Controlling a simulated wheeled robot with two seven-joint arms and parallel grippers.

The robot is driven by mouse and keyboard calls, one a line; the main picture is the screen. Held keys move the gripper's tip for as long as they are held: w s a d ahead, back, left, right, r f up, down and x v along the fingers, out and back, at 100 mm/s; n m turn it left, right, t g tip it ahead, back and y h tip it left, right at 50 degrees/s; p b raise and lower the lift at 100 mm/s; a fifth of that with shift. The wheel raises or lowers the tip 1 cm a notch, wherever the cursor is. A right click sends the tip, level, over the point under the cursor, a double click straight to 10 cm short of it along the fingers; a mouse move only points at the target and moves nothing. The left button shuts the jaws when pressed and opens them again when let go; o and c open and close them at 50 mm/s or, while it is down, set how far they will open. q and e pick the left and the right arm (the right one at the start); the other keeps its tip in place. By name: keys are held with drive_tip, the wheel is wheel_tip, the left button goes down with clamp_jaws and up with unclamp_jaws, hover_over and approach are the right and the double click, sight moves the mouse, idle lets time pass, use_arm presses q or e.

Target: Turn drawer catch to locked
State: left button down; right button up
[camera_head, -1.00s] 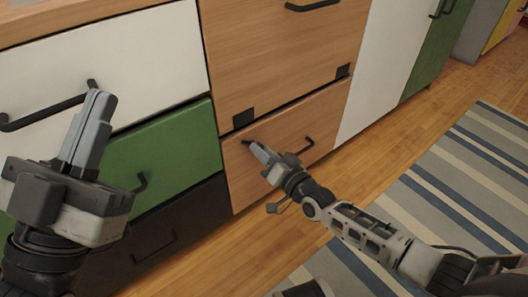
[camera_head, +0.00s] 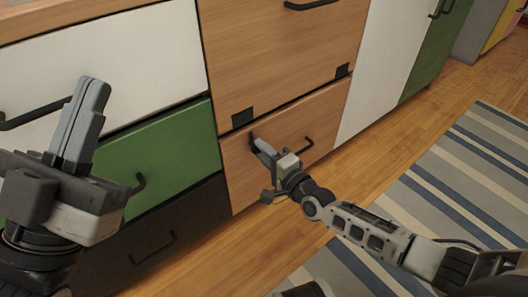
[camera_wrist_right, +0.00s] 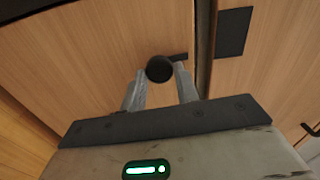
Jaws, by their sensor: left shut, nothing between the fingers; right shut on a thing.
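The drawer catch shows in the right wrist view as a round black knob (camera_wrist_right: 159,69) with a short dark bar pointing right, towards the gap at the drawer's edge. My right gripper (camera_wrist_right: 160,82) is shut on the knob, one finger on each side. In the head view the right gripper (camera_head: 262,147) is at the upper left of the lower wooden drawer (camera_head: 285,165), and it mostly hides the catch. My left gripper (camera_head: 82,122) is shut and empty, in front of the white and green drawers at the left.
A dark handle (camera_head: 307,146) is on the lower wooden drawer, right of my right gripper. A green drawer (camera_head: 165,160) is close to the left gripper. A striped rug (camera_head: 460,190) lies at right.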

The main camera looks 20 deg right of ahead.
drive_tip(key=shift+m, duration=0.4)
drive_tip(key=o, duration=1)
drive_tip(key=shift+c, duration=0.2)
use_arm(q)
wheel_tip(320, 180, down, 9)
drive_tip(key=n+g+y+p, duration=0.2)
drive_tip(key=n+y+p, duration=0.3)
drive_tip(key=n+y, duration=0.2)
drive_tip(key=shift+w+r+n+g, duration=0.15)
drive_tip(key=shift+w+n+g, duration=0.25)
drive_tip(key=shift+n, duration=1)
use_arm(e)
drive_tip(key=v, duration=1.6)
